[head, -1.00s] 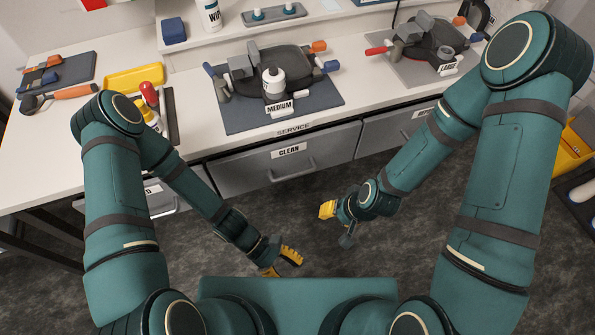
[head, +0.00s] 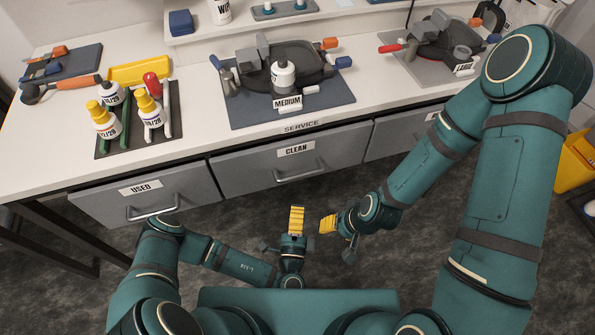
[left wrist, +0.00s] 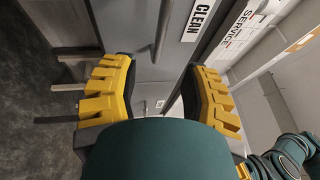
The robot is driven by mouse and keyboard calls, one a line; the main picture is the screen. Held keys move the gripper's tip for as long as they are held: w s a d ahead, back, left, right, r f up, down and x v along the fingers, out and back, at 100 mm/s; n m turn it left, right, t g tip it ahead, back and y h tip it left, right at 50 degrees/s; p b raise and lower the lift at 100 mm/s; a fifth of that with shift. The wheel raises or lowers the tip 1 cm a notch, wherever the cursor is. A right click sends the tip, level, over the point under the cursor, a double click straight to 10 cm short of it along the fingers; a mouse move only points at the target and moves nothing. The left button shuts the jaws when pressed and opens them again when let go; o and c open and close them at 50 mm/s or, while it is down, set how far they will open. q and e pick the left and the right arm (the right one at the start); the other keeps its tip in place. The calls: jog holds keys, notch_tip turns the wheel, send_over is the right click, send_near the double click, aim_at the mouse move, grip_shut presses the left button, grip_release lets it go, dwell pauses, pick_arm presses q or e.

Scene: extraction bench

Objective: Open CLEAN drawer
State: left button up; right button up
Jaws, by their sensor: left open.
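The CLEAN drawer (head: 245,177) is a grey front under the middle of the bench, shut flush, with a white label and a bar handle (head: 300,173). My left gripper (head: 296,210) is below and in front of this handle in the head view, fingers pointing at the drawer. In the left wrist view its yellow fingers (left wrist: 158,72) are spread, with nothing held. The CLEAN label (left wrist: 198,20) shows beyond the right finger, and a bar, apparently the handle, lies ahead between the fingers. My right gripper (head: 328,224) is just right of the left one; its opening is unclear.
The USED drawer (head: 95,205) is to the left, shut. Another shut drawer (head: 390,138) is to the right. Bottles stand on a dark tray (head: 158,147) on the bench; a MEDIUM mat (head: 330,100) carries a device. The floor before the drawers is clear.

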pick_arm(q)
jog(key=b, duration=0.2)
send_near(301, 170)
jog(key=w+r, duration=0.4)
jog(key=w+d+r, duration=0.1)
jog(key=w+r, duration=0.1)
jog(key=shift+w+r, duration=0.2)
jog(key=shift+w, duration=0.15)
grip_shut()
